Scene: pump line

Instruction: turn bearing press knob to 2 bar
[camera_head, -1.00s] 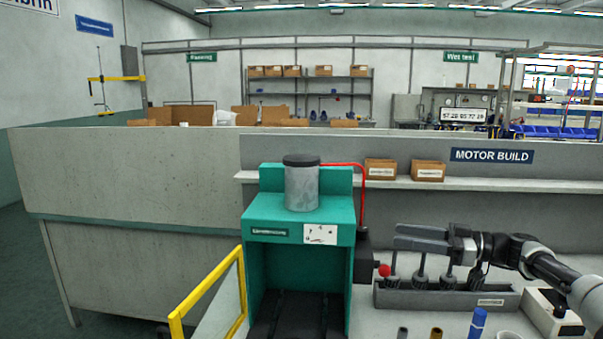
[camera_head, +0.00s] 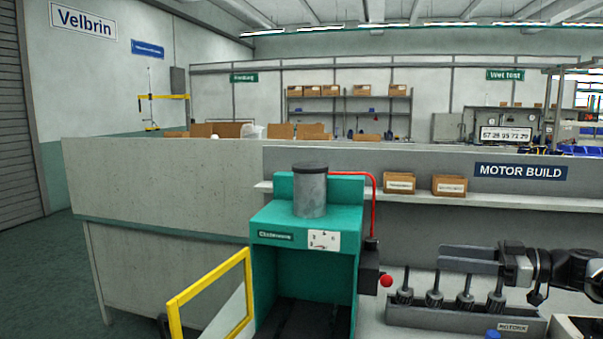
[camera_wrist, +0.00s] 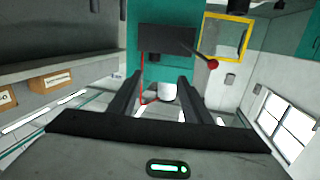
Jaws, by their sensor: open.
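The green bearing press (camera_head: 262,225) stands left of centre in the head view, with a grey cylinder (camera_head: 310,195) on top. A white plate with small dark marks (camera_head: 324,240) is on its front; no setting is readable. A dark box (camera_head: 369,280) on its right side carries a red ball (camera_head: 386,281) on a short rod. I cannot tell which part is the pressure knob. My gripper (camera_head: 440,257) is open and empty, to the right of the red ball and apart from it. In the wrist view, the dark box (camera_wrist: 165,38) and red ball (camera_wrist: 213,64) show beyond my fingers (camera_wrist: 160,82).
A grey rack of dark upright parts (camera_head: 465,317) stands below my gripper. A yellow frame (camera_head: 212,285) stands at the press's left. A red hose (camera_head: 374,210) runs down to the dark box. Two cardboard boxes (camera_head: 399,183) sit on the shelf behind.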

